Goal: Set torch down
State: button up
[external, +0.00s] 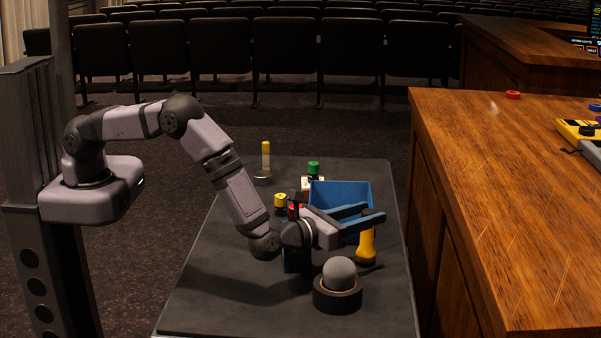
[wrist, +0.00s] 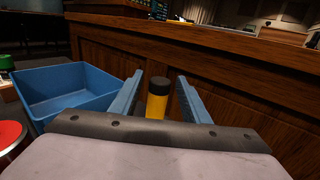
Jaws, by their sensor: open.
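The yellow torch (external: 366,246) stands upright on the dark table, wider at its foot. In the external view its upper part is hidden behind my gripper (external: 374,213). In the wrist view the torch's black top and yellow body (wrist: 156,104) show between the two blue fingers of my gripper (wrist: 160,80). The fingers are open, with a visible gap on each side of the torch. My gripper is level, around the torch's upper part.
A blue bin (external: 342,193) stands just behind my gripper. A grey ball-topped microphone in a dark ring (external: 338,296) stands in front. Green-topped (external: 313,168) and yellow-topped (external: 280,201) items stand left of the bin. The wooden desk (external: 510,200) rises at the right.

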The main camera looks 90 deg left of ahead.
jog(key=v, duration=1.1)
jog(key=s+a+r+n+g, duration=0.1)
jog(key=s+a+n+g, duration=0.1)
jog(key=n, duration=0.1)
jog(key=s+a+r+n+g+p, duration=0.1)
jog(key=s+a+r+n+g, duration=0.1)
jog(key=a+n+g, duration=0.1)
jog(key=s+a+r+n+g+y+p, duration=0.1)
jog(key=a+r+n+g, duration=0.1)
jog(key=a+n, duration=0.1)
jog(key=shift+s+a+r+g, duration=0.1)
jog(key=shift+s+r+g, duration=0.1)
jog(key=shift+s+g, duration=0.2)
jog(key=s+a+f+n+g+h, duration=0.1)
jog(key=s+a+n+g+h, duration=0.1)
jog(key=s+n, duration=0.35)
jog(key=s+a+f+n+g+h+b, duration=0.1)
jog(key=s+n+g+h, duration=0.15)
jog(key=s, duration=0.55)
jog(key=s+a+f+n+g+h, duration=0.1)
jog(key=s+a+f+n+g, duration=0.15)
jog(key=s, duration=0.35)
jog(key=s+d+n+h, duration=0.6)
jog(key=s+d+n, duration=0.1)
jog(key=s+n, duration=0.25)
notch_tip(320, 180, up, 20)
jog(key=w+p, duration=0.1)
jog(key=p, duration=1.7)
jog(key=shift+p, duration=0.4)
